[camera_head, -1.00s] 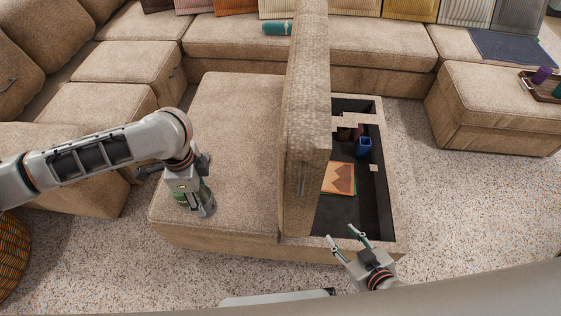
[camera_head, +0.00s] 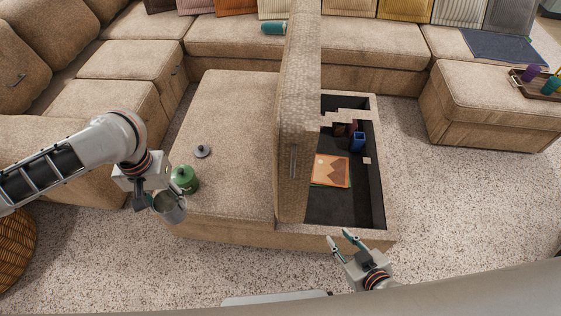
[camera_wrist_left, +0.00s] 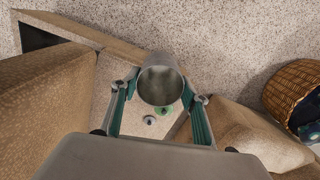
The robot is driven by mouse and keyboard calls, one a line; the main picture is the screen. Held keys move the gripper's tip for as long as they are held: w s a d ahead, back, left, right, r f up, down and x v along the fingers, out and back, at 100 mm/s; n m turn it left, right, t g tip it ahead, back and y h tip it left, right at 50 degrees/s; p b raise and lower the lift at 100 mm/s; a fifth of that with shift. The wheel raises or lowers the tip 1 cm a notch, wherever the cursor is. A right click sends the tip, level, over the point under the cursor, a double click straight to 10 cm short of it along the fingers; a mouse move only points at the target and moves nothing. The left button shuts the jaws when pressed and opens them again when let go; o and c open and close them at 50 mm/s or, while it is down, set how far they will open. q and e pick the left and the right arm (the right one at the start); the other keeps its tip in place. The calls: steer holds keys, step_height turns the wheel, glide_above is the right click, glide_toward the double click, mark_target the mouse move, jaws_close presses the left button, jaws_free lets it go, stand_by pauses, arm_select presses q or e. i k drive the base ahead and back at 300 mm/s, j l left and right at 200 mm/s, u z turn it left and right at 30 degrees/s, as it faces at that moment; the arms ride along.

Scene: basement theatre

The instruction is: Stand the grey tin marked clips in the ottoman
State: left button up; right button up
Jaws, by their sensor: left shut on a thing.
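A grey cylindrical tin (camera_head: 172,208) is held in my left gripper (camera_head: 153,201), off the left front edge of the closed seat section. In the left wrist view the tin (camera_wrist_left: 160,86) sits between the two fingers, its round end facing the camera. I cannot read any marking on it. The ottoman (camera_head: 381,180) stands open, its padded lid (camera_head: 298,120) raised upright on the left side of the dark compartment. My right gripper (camera_head: 344,241) is open and empty in front of the ottoman.
The compartment holds an orange picture book (camera_head: 331,171) and a blue container (camera_head: 358,142). Its front floor is bare. A wicker basket (camera_head: 14,245) stands at left.

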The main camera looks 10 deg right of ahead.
mark_target(326, 209)
steer(key=l, duration=0.8)
steer(key=l+u, duration=0.15)
steer(key=l, duration=0.65)
steer(key=k+l, duration=0.1)
steer(key=l, duration=0.75)
steer(key=l+u, duration=0.1)
steer(key=l, duration=0.7)
steer(key=i, duration=0.4)
